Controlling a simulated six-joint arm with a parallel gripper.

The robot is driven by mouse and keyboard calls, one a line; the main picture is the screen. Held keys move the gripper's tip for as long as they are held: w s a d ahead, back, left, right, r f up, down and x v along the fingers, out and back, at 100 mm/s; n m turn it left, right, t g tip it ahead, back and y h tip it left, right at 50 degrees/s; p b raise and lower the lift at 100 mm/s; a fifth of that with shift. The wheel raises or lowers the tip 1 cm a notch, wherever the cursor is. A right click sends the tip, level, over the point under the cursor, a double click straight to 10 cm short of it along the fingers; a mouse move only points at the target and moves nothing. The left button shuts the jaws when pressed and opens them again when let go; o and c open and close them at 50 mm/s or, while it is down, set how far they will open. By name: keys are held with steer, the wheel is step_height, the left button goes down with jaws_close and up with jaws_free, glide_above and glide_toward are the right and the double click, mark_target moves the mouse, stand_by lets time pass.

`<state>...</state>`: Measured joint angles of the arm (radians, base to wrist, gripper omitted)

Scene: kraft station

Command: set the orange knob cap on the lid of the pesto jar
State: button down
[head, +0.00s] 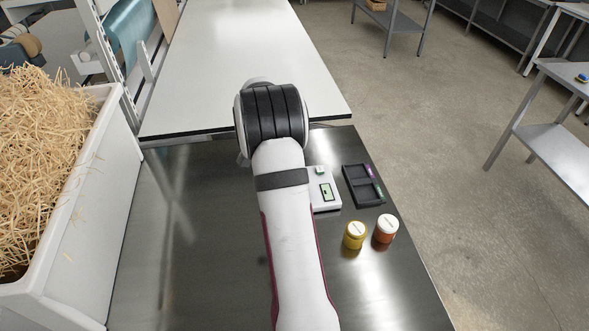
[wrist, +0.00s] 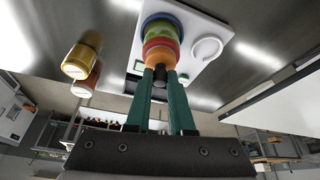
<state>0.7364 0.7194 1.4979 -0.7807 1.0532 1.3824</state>
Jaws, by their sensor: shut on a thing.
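My gripper (wrist: 161,71) has teal fingers and is shut on an orange knob cap (wrist: 160,54) at its fingertips in the wrist view. A small dark part shows between the fingers. Just beyond the cap is a round stack with orange, green and bluish bands, seemingly the pesto jar (wrist: 160,33), over a white device. The cap overlaps the jar in this view, so I cannot tell whether they touch. In the head view my arm hides the gripper, the cap and the jar.
The white device (head: 325,197) has a green display. A black tray (head: 350,178) lies to its right, with a yellow jar (head: 354,236) and an orange jar with a white lid (head: 386,229) nearby. A straw-filled white bin (head: 95,215) stands left; the metal tabletop (head: 190,255) between is clear.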

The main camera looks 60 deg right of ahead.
steer(key=shift+f, duration=0.1)
steer(key=c, duration=0.7)
jaws_free()
steer(key=shift+r, duration=4)
